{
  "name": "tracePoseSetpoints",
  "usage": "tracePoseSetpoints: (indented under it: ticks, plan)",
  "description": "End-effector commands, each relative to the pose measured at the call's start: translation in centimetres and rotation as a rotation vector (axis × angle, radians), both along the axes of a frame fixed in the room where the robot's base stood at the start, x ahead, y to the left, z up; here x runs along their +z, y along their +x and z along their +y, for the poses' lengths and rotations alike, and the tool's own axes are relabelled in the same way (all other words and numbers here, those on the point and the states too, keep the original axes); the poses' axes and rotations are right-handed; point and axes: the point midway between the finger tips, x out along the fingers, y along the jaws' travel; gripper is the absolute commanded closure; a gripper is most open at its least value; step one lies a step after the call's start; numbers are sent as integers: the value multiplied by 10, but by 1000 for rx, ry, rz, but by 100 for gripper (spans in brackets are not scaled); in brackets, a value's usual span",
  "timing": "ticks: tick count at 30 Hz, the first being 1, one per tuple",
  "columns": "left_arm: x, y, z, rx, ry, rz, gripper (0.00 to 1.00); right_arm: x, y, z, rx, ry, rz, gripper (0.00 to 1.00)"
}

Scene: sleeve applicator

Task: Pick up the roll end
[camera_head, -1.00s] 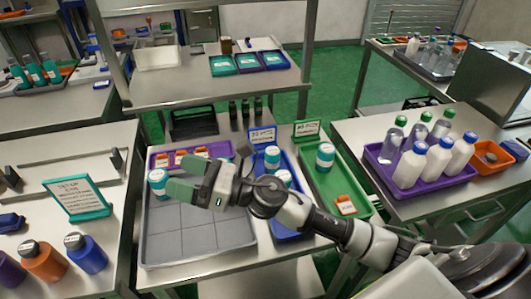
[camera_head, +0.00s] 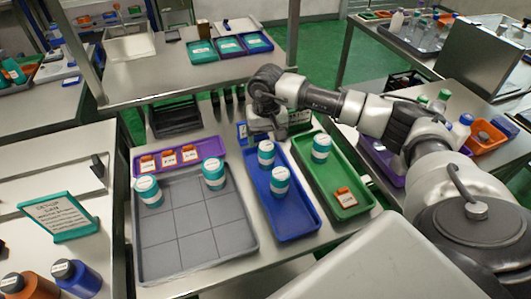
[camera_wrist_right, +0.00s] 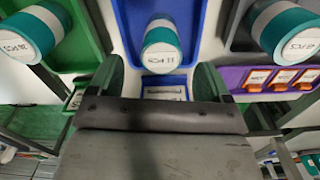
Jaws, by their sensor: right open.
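The rolls are teal-and-white cylinders with labelled tops. In the head view two stand in the blue tray (camera_head: 297,222), a back one (camera_head: 266,153) and a front one (camera_head: 280,181). Two stand in the grey tray (camera_head: 185,262), at the left (camera_head: 148,191) and back right (camera_head: 213,173). One roll (camera_head: 321,148) is in the green tray (camera_head: 352,180). My right gripper (camera_head: 270,125) is behind the blue tray, partly hidden by its arm. In the right wrist view its fingers (camera_wrist_right: 163,75) are open and empty, with a roll marked "11 PCS" (camera_wrist_right: 162,48) beyond them. My left gripper is not in view.
A purple tray (camera_head: 140,170) with orange tags borders the grey tray's back edge. An orange tag (camera_head: 345,198) lies in the green tray. A teal-framed sign (camera_head: 60,215) stands on the left table. My right arm crosses above the right table.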

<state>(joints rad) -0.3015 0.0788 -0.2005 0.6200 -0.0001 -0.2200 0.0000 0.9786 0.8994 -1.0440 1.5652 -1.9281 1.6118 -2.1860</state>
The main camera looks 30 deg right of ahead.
Motion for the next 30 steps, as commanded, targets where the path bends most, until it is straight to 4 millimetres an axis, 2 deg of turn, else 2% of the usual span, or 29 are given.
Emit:
tracePoseSetpoints:
  ticks: [8, 12, 15, 19, 24, 25, 30]
  plan:
    - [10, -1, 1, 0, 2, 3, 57, -23, -1, 1, 0, 2, 3, 21]
    - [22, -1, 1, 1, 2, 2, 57, -44, -1, 2, -1, 4, 4, 21]
    - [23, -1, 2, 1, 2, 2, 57, -59, -1, 2, -1, 4, 2, 21]
    - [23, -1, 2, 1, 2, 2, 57, -67, -1, 2, 1, 4, -1, 21]
    - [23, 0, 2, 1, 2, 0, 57, -67, 0, 1, 0, 4, -2, 21]
    - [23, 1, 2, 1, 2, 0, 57, -67, 0, 1, 0, 4, -2, 22]
    - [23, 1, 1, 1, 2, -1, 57, -67, 0, 1, 0, 4, -2, 48]
